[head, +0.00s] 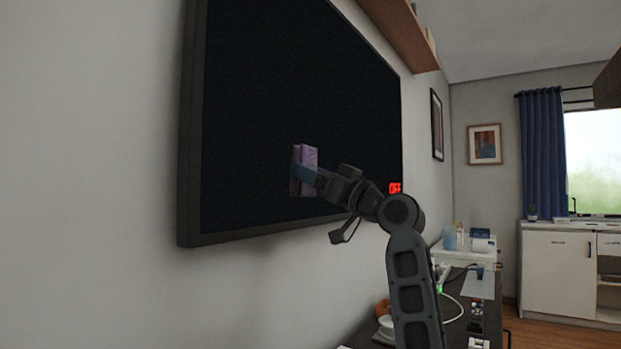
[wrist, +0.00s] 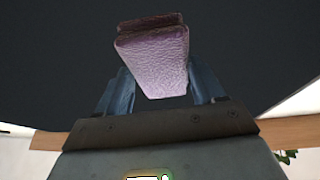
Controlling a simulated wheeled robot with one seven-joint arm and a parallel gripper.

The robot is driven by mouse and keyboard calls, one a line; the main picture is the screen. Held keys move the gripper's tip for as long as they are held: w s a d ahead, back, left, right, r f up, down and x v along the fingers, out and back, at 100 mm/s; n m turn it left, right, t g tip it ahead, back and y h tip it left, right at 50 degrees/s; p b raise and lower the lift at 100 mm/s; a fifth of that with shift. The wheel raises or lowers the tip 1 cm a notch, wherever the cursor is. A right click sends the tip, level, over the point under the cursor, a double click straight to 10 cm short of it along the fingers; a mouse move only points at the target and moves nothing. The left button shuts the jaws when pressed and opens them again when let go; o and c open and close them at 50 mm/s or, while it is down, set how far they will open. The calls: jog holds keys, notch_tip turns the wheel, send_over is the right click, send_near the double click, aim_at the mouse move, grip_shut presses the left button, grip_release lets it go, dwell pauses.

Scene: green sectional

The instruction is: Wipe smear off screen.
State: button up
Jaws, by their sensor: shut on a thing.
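The screen (head: 265,110) is a large black panel in a dark frame on the left wall; a red "OFF" mark shows at its lower right. I cannot make out a smear on it in either view. My gripper (head: 306,172) is in front of the lower middle of the screen, shut on a purple block-like wiper (head: 304,158). In the wrist view the wiper (wrist: 155,60) sits between the two blue fingers, with a dark brown strip at its far edge, against the dark screen (wrist: 60,60). I cannot tell whether it touches the screen.
A wooden shelf (head: 402,32) juts from the wall above the screen. Below, a dark counter (head: 462,300) holds a white cable and several small items. A white cabinet (head: 556,268) stands under the window at the far right. The space left of my arm is clear.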

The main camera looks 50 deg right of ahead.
jog(key=d+b, duration=0.1)
jog(key=d, duration=0.1)
jog(key=shift+w+d, duration=0.15)
jog(key=shift+d, duration=0.25)
jog(key=shift+s+a+p, duration=0.15)
jog(key=shift+a+p, duration=0.35)
jog(key=shift+a, duration=1.35)
jog(key=shift+s+a+p, duration=0.15)
jog(key=shift+a+p, duration=0.3)
jog(key=shift+a, duration=1.4)
jog(key=shift+a+p, duration=0.6)
jog(key=shift+a, duration=1.5)
jog(key=shift+s+a+p, duration=0.1)
jog(key=shift+a+p, duration=0.35)
jog(key=shift+a, duration=1.05)
jog(key=shift+s, duration=0.1)
